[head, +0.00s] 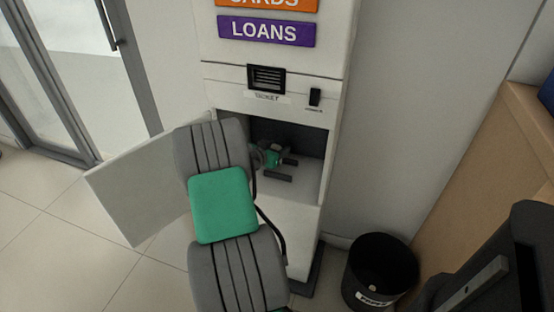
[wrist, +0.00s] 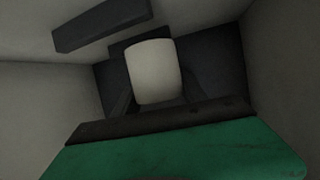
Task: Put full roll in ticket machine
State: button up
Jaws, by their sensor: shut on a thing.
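The ticket machine (head: 228,87) is a white cabinet with an open lower compartment; its door (head: 130,190) is swung out to the left. My gripper (head: 283,163) is inside the compartment, reached in through the opening. In the wrist view a white paper roll (wrist: 154,72) sits ahead of my green palm, between the dark fingers, and my gripper is shut on it. A dark bar (wrist: 100,25) stands at the upper left of the roll, and a dark surface lies behind it. Whether the roll rests on a holder cannot be told. The roll is not clearly visible in the head view.
The compartment walls (wrist: 285,60) are close around my gripper. A black bin (head: 380,272) stands on the floor to the right of the machine. A tan wooden counter (head: 500,150) is at the far right. The tiled floor at left is clear.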

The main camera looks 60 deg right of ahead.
jog(key=shift+f, duration=1.5)
jog(key=shift+f+b, duration=0.1)
jog(key=shift+b, duration=0.2)
jog(key=o, duration=1.4)
jog(key=shift+w+a+r, duration=0.1)
jog(key=shift+a+r, duration=0.1)
jog(key=shift+a, duration=0.1)
jog(key=p+v, duration=0.1)
jog(key=v, duration=1)
jog(key=shift+a+p, duration=0.25)
jog(key=shift+p, duration=0.1)
